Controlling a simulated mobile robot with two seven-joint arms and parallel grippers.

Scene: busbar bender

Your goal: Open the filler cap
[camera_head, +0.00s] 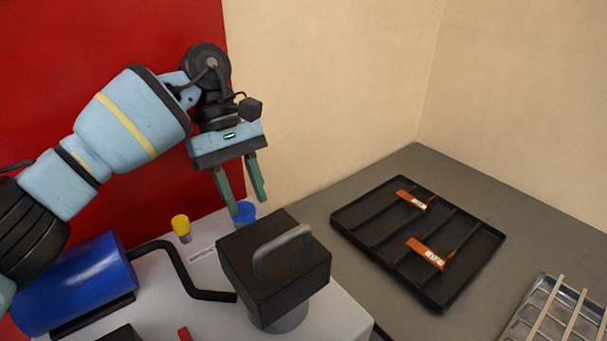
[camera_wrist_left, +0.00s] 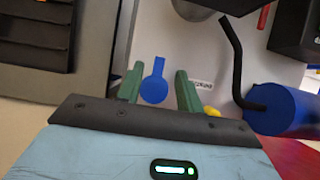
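A round blue cap (camera_head: 244,213) sits on the white machine top (camera_head: 207,266), behind the black block with the handle; I take it as the filler cap. In the left wrist view the blue cap (camera_wrist_left: 155,84) shows a disc with a narrow tab, lying between my fingers in the picture. My left gripper (camera_head: 248,204) is open, its two green fingers apart and pointing down at the cap. The fingertips overlap the cap's rim in the head view; I cannot tell whether they touch it. My right gripper is not in view.
A black block (camera_head: 272,275) with a grey handle stands close in front. A yellow knob (camera_head: 181,226), a bent black pipe (camera_head: 180,268) and a blue cylinder (camera_head: 80,283) are to the left. A black tray (camera_head: 385,250) with orange-labelled parts lies on the grey table.

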